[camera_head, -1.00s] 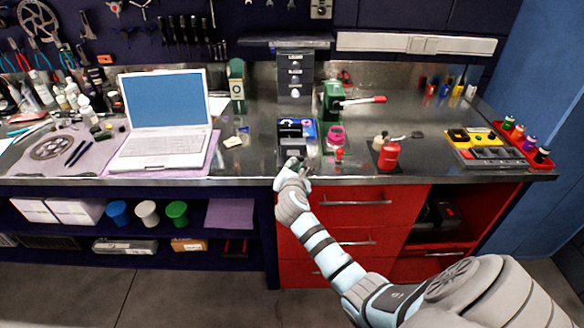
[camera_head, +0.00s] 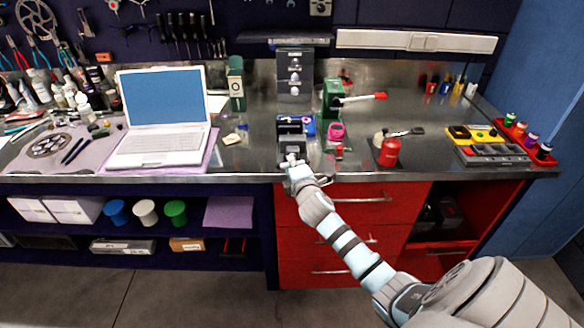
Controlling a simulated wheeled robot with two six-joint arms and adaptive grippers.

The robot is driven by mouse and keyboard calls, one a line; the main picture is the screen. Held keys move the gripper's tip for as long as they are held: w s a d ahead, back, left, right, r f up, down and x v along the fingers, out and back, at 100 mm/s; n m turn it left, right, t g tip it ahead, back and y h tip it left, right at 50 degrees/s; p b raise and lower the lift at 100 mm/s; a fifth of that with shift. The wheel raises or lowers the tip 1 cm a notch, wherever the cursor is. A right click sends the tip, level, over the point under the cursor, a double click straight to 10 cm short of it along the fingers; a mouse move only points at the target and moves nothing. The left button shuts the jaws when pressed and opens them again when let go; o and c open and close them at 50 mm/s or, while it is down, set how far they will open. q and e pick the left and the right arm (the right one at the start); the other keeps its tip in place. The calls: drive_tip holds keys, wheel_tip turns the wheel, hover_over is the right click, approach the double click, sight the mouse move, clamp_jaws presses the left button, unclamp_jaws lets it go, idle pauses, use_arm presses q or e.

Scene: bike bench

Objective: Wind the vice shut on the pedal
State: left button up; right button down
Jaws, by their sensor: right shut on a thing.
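The vice (camera_head: 309,127), blue with dark parts, stands near the bench's front edge in the head view. A dark block (camera_head: 291,128) shows at the vice; I cannot tell whether it is the pedal or a jaw. My right gripper (camera_head: 293,163) is at the front of the vice, low by the bench edge. It is shut on what appears to be the vice handle, which is mostly hidden by the hand. A thin grey bar shows just right of the hand. The gap between the jaws is too small to make out. My left gripper is not in view.
A pink object (camera_head: 336,131) and a red bottle (camera_head: 390,152) stand right of the vice. A green tool with a red handle (camera_head: 333,98) is behind. The laptop (camera_head: 165,113) is to the left. Red drawers (camera_head: 350,237) lie below the bench edge.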

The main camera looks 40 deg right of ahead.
drive_tip(key=shift+s+f+m, duration=0.15)
drive_tip(key=shift+f+m, duration=0.15)
drive_tip(key=shift+f, duration=0.15)
drive_tip(key=c, duration=1.7)
unclamp_jaws()
drive_tip(key=shift+o, duration=0.5)
drive_tip(key=shift+d+r, duration=0.1)
drive_tip(key=shift+r, duration=0.05)
drive_tip(key=v, duration=1.2)
